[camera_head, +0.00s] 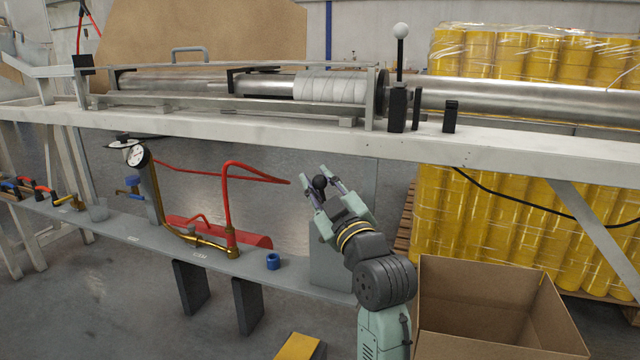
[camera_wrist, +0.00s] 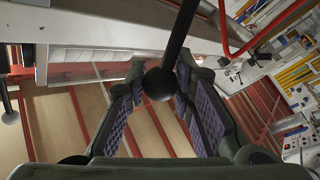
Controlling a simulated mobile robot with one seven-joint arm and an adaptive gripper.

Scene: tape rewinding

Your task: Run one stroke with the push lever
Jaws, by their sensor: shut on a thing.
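A black ball knob (camera_head: 319,183) sits between the fingers of my gripper (camera_head: 314,175), below the bench edge. In the wrist view the knob (camera_wrist: 160,84) ends a dark lever rod (camera_wrist: 180,35) that runs to the top of the picture. The two purple-padded fingers of my gripper (camera_wrist: 160,72) are closed on the knob from both sides, near their tips. The lever's base is out of the wrist view, and its rod is hard to make out in the head view. A second lever with a white knob (camera_head: 401,30) stands upright on the bench.
The steel tube (camera_head: 180,83) with a white wrapped roll (camera_head: 330,87) lies along the bench (camera_head: 250,128). A red pipe (camera_head: 226,200) and pressure gauge (camera_head: 137,156) stand left of my gripper. An open cardboard box (camera_head: 470,295) and yellow rolls (camera_head: 480,235) are at right.

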